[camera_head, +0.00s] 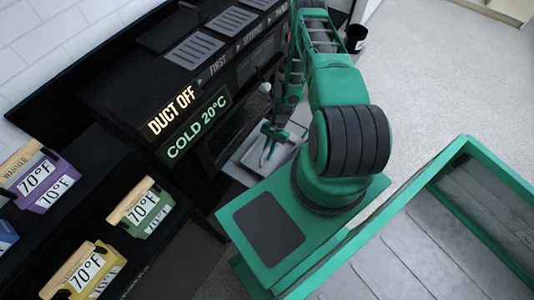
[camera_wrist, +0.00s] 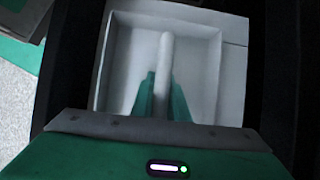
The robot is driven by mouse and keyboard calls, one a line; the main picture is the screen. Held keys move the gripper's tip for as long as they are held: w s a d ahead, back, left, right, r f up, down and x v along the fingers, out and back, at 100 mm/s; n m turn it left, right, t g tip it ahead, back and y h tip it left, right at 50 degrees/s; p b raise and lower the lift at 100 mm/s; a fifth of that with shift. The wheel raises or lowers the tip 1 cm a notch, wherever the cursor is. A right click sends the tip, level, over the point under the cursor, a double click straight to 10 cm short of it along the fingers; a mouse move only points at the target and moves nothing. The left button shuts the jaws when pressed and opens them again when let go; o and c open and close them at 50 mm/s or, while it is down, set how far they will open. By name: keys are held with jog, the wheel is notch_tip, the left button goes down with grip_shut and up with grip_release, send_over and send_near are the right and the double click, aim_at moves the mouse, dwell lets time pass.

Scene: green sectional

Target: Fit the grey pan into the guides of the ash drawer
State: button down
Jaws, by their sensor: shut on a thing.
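The grey pan (camera_wrist: 205,70) is a shallow, square-cornered tray with a raised pale bar (camera_wrist: 164,48) down its middle. My gripper (camera_wrist: 163,92) has its two green fingers closed on either side of that bar. In the head view the pan (camera_head: 247,153) shows beneath my gripper (camera_head: 270,140), low in front of the dark stove. In the wrist view dark walls flank the pan on both sides. The ash drawer's guides cannot be made out, so I cannot tell whether the pan sits between them.
The black stove (camera_head: 225,75) has a lit sign reading DUCT OFF and COLD 20°C. Tagged boxes, such as the green one (camera_head: 142,208), stand on a dark shelf at left. A green-rimmed bin (camera_head: 400,220) is at lower right. Open floor (camera_head: 450,70) lies at upper right.

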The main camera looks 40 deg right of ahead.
jog(key=shift+f, duration=1.7)
jog(key=c, duration=1.6)
grip_release()
jog(key=shift+c, duration=0.2)
jog(key=v, duration=1)
jog(key=shift+w+d+r, duration=0.1)
jog(key=shift+d+r, duration=0.1)
jog(key=shift+r, duration=0.05)
